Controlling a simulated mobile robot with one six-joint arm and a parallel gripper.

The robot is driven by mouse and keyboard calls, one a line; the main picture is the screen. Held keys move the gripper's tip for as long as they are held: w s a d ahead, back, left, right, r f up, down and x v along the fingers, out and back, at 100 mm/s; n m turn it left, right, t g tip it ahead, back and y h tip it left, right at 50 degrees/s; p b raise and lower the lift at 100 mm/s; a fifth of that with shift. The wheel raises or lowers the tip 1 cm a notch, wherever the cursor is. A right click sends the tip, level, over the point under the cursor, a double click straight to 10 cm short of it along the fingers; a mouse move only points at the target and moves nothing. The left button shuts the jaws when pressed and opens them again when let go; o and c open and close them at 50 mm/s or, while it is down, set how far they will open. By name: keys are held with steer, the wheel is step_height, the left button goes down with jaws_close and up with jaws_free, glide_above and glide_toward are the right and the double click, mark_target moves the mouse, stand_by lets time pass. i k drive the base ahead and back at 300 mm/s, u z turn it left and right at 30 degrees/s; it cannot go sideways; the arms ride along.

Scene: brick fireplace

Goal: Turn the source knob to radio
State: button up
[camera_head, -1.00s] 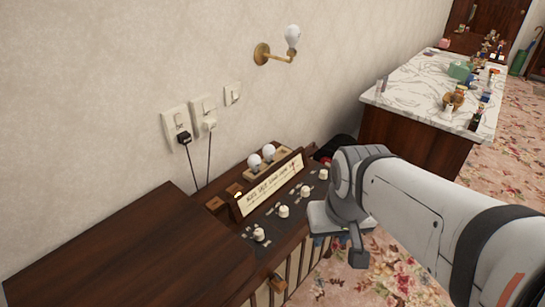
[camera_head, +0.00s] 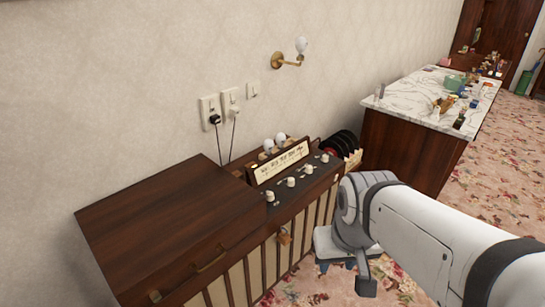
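The radio cabinet is dark wood with a cream tuning dial (camera_head: 281,163) above a dark control panel (camera_head: 296,190). Several cream knobs stand in a row on the panel. They include a left knob (camera_head: 269,196), a middle knob (camera_head: 291,182) and a right knob (camera_head: 325,158). Labels beside the knobs are too small to read, so I cannot tell which is the source knob. My gripper (camera_head: 345,268) is right of and in front of the cabinet, apart from the knobs. Its fingers point down and are mostly hidden by my wrist, so their opening does not show.
A closed wooden lid (camera_head: 165,230) covers the cabinet's left part. Black records (camera_head: 343,143) stand at its right end. Two bulbs sit behind the dial. A marble-topped counter (camera_head: 410,97) with small items stands beyond. Floral carpet (camera_head: 440,215) is open at right.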

mark_target(291, 181)
steer(key=u, duration=0.2)
steer(key=i, duration=1)
steer(key=u, duration=0.05)
